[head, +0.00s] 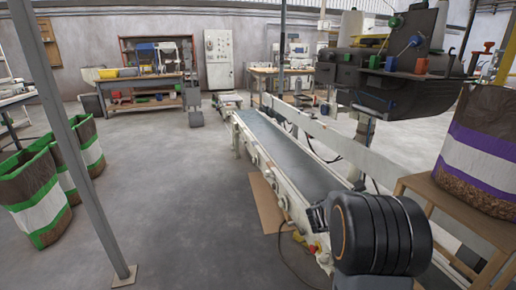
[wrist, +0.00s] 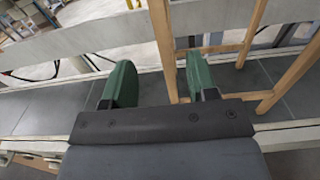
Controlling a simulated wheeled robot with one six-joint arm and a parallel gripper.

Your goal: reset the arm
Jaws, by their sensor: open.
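My gripper (wrist: 160,82) shows in the wrist view with its two green fingers spread apart and nothing between the fingertips. It is over the dark belt of the conveyor (wrist: 45,108). Wooden bars of a stand (wrist: 163,40) show just beyond the fingers, near the right finger; I cannot tell if they touch. In the head view, a dark rounded part of my arm (head: 385,235) is at the lower right, in front of the conveyor's near end. The fingers cannot be made out in that view.
The conveyor (head: 290,155) runs away from me with an empty belt. A pellet bag (head: 485,150) stands on a wooden stand (head: 455,205) at right.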

